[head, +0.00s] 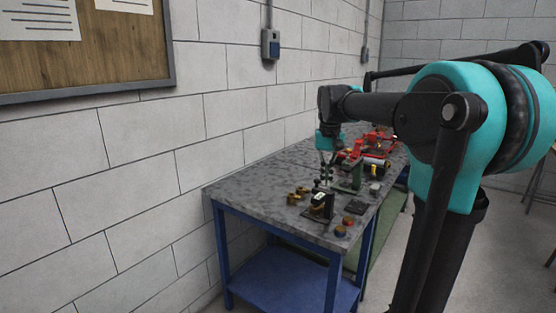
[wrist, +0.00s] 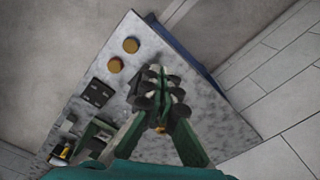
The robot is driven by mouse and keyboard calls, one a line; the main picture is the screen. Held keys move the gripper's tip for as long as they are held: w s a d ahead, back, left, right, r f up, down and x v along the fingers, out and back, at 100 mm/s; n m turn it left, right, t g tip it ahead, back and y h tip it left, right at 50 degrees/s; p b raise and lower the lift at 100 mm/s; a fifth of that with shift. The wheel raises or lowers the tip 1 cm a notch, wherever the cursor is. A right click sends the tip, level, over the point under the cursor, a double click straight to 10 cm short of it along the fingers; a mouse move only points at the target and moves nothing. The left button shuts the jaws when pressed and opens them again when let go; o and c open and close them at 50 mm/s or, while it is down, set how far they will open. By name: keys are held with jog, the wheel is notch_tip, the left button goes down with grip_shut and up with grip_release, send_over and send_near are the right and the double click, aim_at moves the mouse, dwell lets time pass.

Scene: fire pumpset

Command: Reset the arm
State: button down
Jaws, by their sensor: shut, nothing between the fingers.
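My arm reaches out over the workbench from the right side of the head view. My gripper (head: 326,170) hangs downward from the arm's end, above the bench's parts.
The grey-topped workbench (head: 265,194) with blue legs stands against the white block wall (head: 130,150). Brass pieces (head: 298,196), round brown pieces (head: 341,230), a green stand (head: 350,174) and red parts (head: 374,141) stand on it. The bench's near-left top is clear.

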jog(key=s+d+f+t, duration=0.2)
jog(key=s+f, duration=0.8)
jog(key=f, duration=0.3)
jog(key=s+d+f+n+t, duration=0.1)
jog(key=s+f+t, duration=0.1)
jog(key=s+f, duration=0.9)
notch_tip(320, 180, down, 3)
jog(key=shift+s+d+r, duration=0.2)
jog(key=shift+s+d, duration=0.1)
jog(key=shift+d, duration=0.05)
